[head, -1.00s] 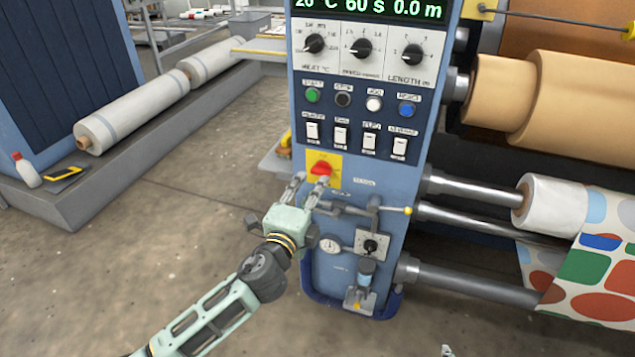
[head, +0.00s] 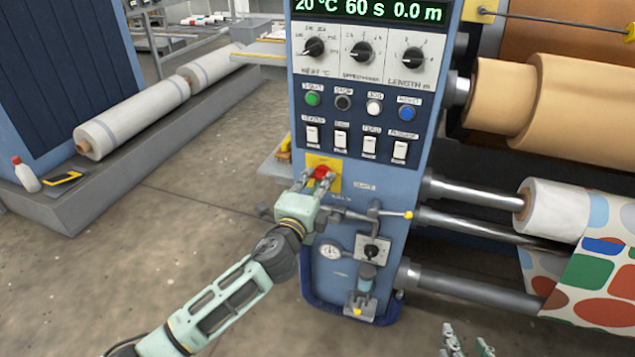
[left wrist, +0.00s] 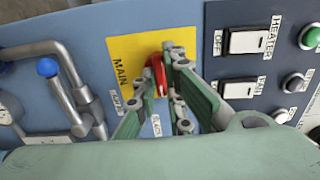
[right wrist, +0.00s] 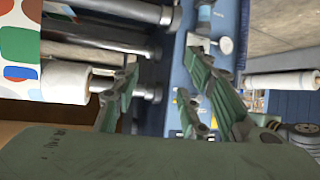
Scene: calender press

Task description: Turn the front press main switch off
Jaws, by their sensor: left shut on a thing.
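The front press main switch is a red rotary knob (head: 321,172) on a yellow plate (head: 334,164) low on the blue control panel. My left gripper (head: 316,180) is at the plate with its fingertips closed around the knob. In the left wrist view the red knob (left wrist: 156,74) sits between the fingers, beside the printed word MAIN. The fingers cover part of the knob and plate, and I cannot tell its exact setting. My right gripper (head: 466,338) is at the bottom right of the head view, away from the panel. The right wrist view shows its fingers apart and empty.
White rocker switches (head: 341,140) and a row of buttons (head: 343,102) are above the main switch. A lever with a yellow tip (head: 408,215) and a gauge (head: 331,251) are below. Rollers (head: 475,192) extend right from the panel.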

